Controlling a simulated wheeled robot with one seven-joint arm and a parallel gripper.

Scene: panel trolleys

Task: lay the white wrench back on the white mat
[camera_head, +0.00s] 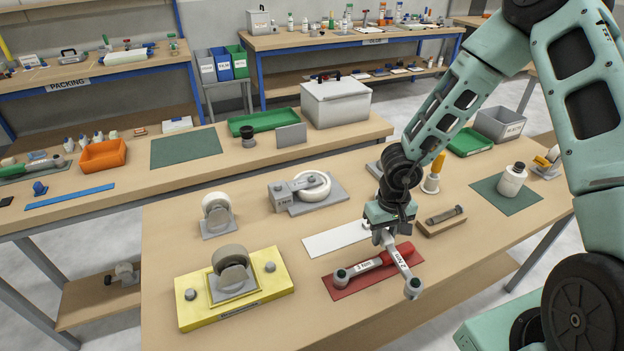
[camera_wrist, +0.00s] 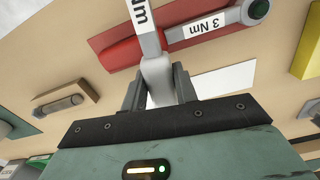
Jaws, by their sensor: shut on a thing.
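The white wrench (camera_head: 402,266) is in my gripper (camera_head: 384,236), held by its white handle. In the wrist view the white wrench (camera_wrist: 144,30) stands between the two fingers of my gripper (camera_wrist: 158,88), its shaft running out of the top edge. In the head view its head end points toward the front and overlaps the right part of the red mat (camera_head: 345,291). The white mat (camera_head: 332,241) lies bare just left of my gripper; it also shows in the wrist view (camera_wrist: 228,80).
A red wrench (camera_head: 366,266) lies on the red mat, under and beside the held wrench. A wooden block with a grey cylinder (camera_head: 444,216) is close on the right. A yellow fixture with a caster (camera_head: 250,302) stands at the left. The front table edge is clear.

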